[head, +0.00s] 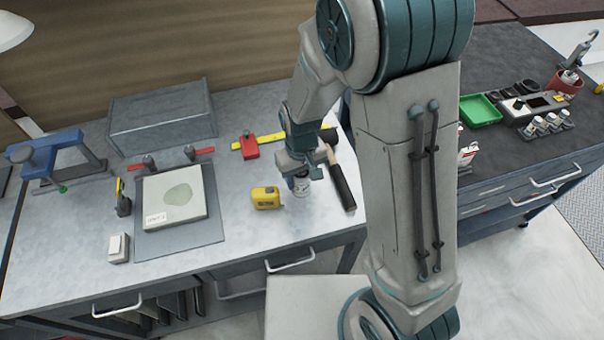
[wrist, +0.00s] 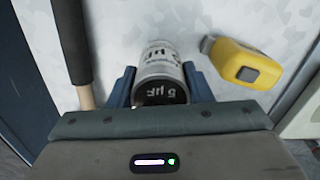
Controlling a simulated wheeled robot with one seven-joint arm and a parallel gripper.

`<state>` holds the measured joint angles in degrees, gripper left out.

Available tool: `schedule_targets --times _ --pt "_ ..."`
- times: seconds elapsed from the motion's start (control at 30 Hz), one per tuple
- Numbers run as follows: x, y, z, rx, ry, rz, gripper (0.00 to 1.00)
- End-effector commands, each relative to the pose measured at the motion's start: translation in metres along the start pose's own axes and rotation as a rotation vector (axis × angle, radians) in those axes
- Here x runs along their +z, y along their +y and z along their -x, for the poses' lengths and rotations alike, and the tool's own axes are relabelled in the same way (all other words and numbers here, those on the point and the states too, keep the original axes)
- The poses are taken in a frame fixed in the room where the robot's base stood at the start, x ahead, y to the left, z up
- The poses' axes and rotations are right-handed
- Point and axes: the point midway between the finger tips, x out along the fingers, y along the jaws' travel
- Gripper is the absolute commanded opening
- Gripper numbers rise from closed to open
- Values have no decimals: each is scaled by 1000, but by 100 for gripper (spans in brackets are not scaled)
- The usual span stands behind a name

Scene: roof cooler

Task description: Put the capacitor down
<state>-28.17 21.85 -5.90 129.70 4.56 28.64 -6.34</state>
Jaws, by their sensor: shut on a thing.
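The capacitor (wrist: 160,68) is a silver cylinder with a dark end marked "5 µF", between the two blue fingers of my gripper (wrist: 160,88) in the wrist view. My gripper is shut on it. In the head view the capacitor (head: 301,187) shows below my gripper (head: 300,172), close over the grey workbench (head: 235,225), between the yellow tape measure and the hammer. I cannot tell whether its base touches the bench top.
The yellow tape measure (head: 267,198) lies just left of the capacitor. A hammer (head: 341,183) with a black grip lies just right. A grey mat (head: 150,236) with a labelled board (head: 178,197) is further left. Bare bench lies in front, towards the edge.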

Motion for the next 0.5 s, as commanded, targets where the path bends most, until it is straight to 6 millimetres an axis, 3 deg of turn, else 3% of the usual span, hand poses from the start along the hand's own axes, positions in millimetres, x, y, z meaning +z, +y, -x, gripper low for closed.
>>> schedule_targets --times 0.27,0.3,0.37,0.5 --pt "0 0 -4 0 0 0 13" --pt "0 0 -4 0 0 0 48" --pt "0 0 -3 0 0 1 65" --pt "0 0 -3 0 0 0 67"
